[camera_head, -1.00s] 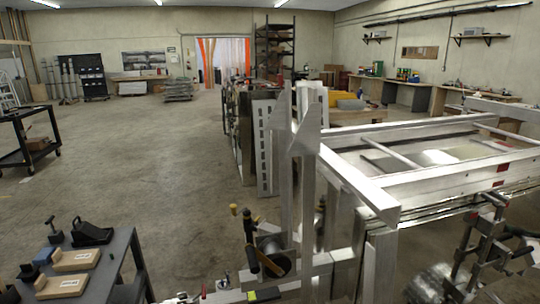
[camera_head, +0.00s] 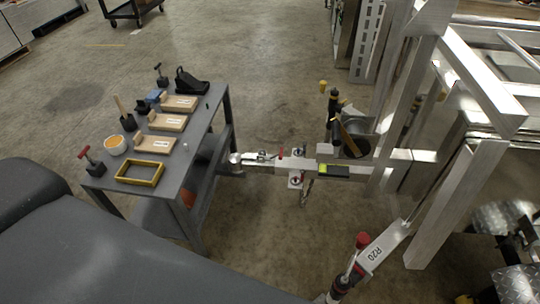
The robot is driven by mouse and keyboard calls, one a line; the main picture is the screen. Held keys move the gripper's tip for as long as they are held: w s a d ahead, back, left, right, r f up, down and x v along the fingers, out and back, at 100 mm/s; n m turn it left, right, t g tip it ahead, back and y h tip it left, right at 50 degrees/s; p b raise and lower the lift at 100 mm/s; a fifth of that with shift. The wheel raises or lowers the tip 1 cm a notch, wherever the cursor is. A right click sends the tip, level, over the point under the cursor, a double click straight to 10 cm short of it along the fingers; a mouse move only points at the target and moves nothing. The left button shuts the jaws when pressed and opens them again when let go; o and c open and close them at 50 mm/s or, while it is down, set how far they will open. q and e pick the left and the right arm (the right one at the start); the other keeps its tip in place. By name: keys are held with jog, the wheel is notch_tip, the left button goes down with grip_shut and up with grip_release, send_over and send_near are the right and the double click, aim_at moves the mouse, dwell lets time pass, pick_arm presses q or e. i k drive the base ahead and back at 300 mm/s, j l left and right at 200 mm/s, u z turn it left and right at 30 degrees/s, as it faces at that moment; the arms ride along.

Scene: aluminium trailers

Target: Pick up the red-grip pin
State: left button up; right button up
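A pin with a red T-shaped grip (camera_head: 85,152) stands upright in a small dark block at the near left corner of the grey table (camera_head: 190,180). Its lower part is hidden in the block. Neither of my grippers is in view.
Wooden blocks with labels (camera_head: 165,122), a black holder (camera_head: 190,80) and other small tools share the table. An aluminium trailer frame (camera_head: 480,85) with a coupling arm (camera_head: 290,167) stands to the right. A red-topped lever (camera_head: 362,240) is near the bottom. Open floor lies behind the table.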

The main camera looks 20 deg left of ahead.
aim_at(83, 153)
jog(key=u, duration=2.15)
jog(key=z, duration=0.85)
jog(key=i+j+z, duration=0.15)
jog(key=j+z, duration=0.25)
jog(key=i+j+z, duration=0.1)
jog(key=j+z, duration=0.7)
jog(key=j, duration=0.55)
jog(key=j+z, duration=0.15)
jog(key=j, duration=0.8)
